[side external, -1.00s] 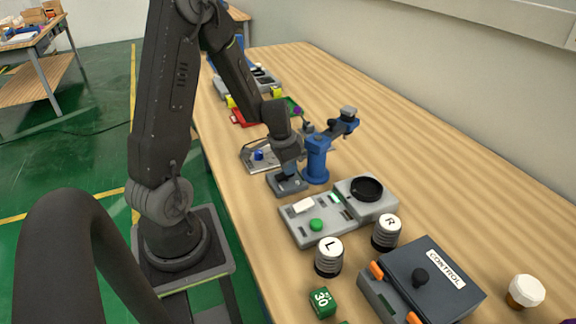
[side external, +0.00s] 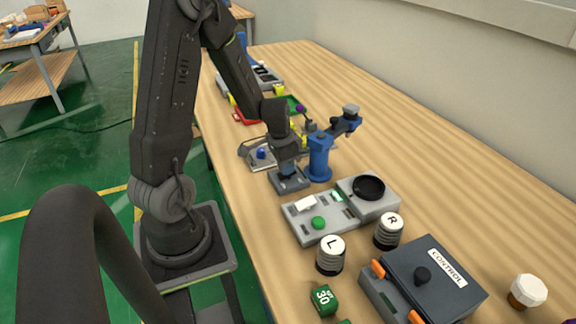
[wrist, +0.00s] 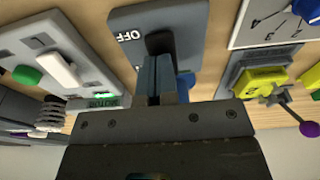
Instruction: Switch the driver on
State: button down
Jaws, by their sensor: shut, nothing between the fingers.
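A grey switch plate (wrist: 190,30) with white "OFF" lettering and a dark raised switch knob (wrist: 158,42) is at the upper middle of the wrist view. In the side view the same switch plate (side external: 290,183) lies on the wooden table below my gripper. My gripper (wrist: 161,72) is shut and empty, pointing down. Its blue-grey fingertips are right at the knob and hide part of it. I cannot tell whether they touch it. The word for the other position is not visible.
A blue post stand (side external: 319,155) rises close beside my gripper. A grey panel (side external: 317,222) with green and white buttons and a round black cup lies nearer the camera.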

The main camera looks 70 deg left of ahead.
jog(key=shift+r, duration=0.1)
notch_tip(320, 180, up, 14)
jog(key=s, duration=0.3)
jog(key=shift+f, duration=0.25)
jog(key=shift+w+a+r+t, duration=0.1)
jog(key=shift+w+t, duration=0.1)
jog(key=shift+w, duration=0.2)
jog(key=shift+w+a+r+t, duration=0.1)
jog(key=shift+w+t, duration=0.1)
jog(key=shift+w, duration=0.15)
jog(key=shift+f, duration=0.1)
jog(key=x, duration=1.4)
jog(key=shift+a, duration=0.1)
